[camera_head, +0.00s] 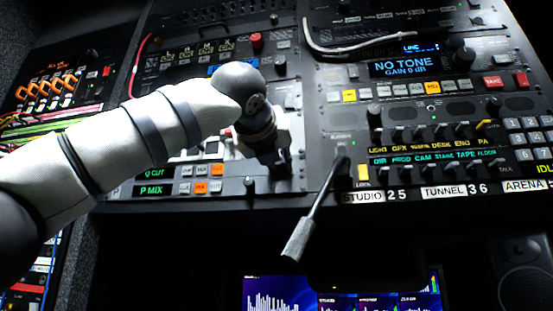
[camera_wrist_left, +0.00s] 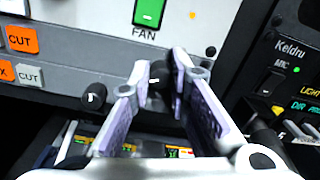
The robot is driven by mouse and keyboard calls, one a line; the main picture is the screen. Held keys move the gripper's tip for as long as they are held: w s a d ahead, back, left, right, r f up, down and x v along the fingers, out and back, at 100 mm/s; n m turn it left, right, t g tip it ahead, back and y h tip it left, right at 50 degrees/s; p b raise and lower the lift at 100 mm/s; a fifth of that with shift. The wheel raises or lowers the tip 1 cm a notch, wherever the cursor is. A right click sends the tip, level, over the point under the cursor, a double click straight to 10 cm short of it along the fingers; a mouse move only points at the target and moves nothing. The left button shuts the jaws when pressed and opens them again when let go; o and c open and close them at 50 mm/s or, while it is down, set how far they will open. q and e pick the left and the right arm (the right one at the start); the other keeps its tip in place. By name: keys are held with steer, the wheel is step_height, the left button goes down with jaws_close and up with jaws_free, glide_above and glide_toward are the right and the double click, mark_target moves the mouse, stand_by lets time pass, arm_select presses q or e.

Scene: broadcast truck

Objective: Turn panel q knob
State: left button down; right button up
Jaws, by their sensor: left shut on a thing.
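My left gripper (camera_head: 281,170) reaches in from the left to the lower edge of the middle panel (camera_head: 225,188). In the left wrist view its two fingers (camera_wrist_left: 160,74) are shut on a small black knob (camera_wrist_left: 158,82), one finger on each side. The arm and gripper hide this knob in the head view. A second small black knob (camera_wrist_left: 93,96) stands apart to its left, and it also shows in the head view (camera_head: 249,184). I cannot read a "q" label on the gripped knob. My right gripper is not in view.
A gooseneck microphone (camera_head: 299,238) hangs out in front of the panel, right of my gripper. A lit green FAN button (camera_wrist_left: 149,12) sits above the knob. CUT buttons (camera_wrist_left: 21,39) lie left. Keypads and several knobs fill the right panel.

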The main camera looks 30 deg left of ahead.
arm_select(q)
steer(key=shift+n, duration=1.9)
steer(key=c, duration=1.5)
jaws_free()
steer(key=shift+s, duration=0.1)
steer(key=v, duration=1.2)
steer(key=shift+d, duration=0.15)
